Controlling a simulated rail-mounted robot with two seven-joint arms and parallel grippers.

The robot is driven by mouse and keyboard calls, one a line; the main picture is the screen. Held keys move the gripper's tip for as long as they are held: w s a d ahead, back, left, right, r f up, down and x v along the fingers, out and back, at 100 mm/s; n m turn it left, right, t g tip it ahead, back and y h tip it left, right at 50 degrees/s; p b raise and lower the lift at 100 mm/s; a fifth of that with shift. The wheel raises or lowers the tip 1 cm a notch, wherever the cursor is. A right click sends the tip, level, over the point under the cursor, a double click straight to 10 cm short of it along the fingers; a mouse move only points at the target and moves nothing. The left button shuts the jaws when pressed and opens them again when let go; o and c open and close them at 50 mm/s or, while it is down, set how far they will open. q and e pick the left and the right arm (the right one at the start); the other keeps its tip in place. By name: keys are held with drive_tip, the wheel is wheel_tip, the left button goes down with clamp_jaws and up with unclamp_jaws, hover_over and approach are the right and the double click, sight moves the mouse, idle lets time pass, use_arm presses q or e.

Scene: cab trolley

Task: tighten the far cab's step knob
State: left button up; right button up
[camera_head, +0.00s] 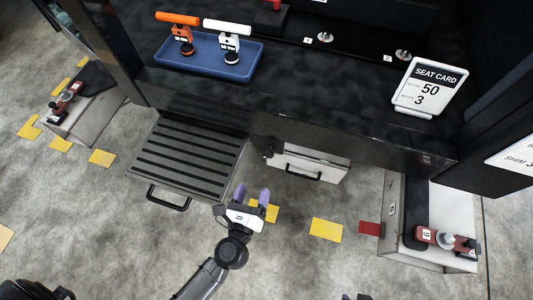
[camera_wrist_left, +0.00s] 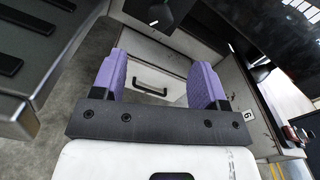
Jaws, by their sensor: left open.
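The black slatted step (camera_head: 190,158) juts out below the dark cab (camera_head: 330,125) in the head view. A small black knob (camera_head: 270,149) sits to the right of the step, under the cab's lower edge. In the left wrist view a round black knob (camera_wrist_left: 160,14) shows at the top, beyond the fingers. My left gripper (camera_head: 252,194) is open, purple fingers pointing up toward the cab. It is below and slightly left of the knob, apart from it. In the wrist view nothing lies between its fingers (camera_wrist_left: 160,82). My right gripper is not clearly visible.
A white drawer with a black handle (camera_head: 304,176) is right of the knob. The step has a front handle (camera_head: 168,198). A blue tray (camera_head: 207,58) holds orange and white tools. A box with a red clamp (camera_head: 440,240) stands right. Yellow floor patches lie around.

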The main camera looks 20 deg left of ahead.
sight(266, 155)
use_arm(q)
drive_tip(key=w, duration=0.3)
drive_tip(key=w+b, duration=0.1)
drive_tip(key=w, duration=0.3)
drive_tip(key=w+a, duration=0.1)
drive_tip(key=w, duration=0.3)
drive_tip(key=shift+w, duration=0.1)
drive_tip(key=shift+w+a+b, duration=0.1)
drive_tip(key=shift+w+b, duration=0.3)
drive_tip(key=shift+w, duration=0.45)
drive_tip(key=c, duration=0.9)
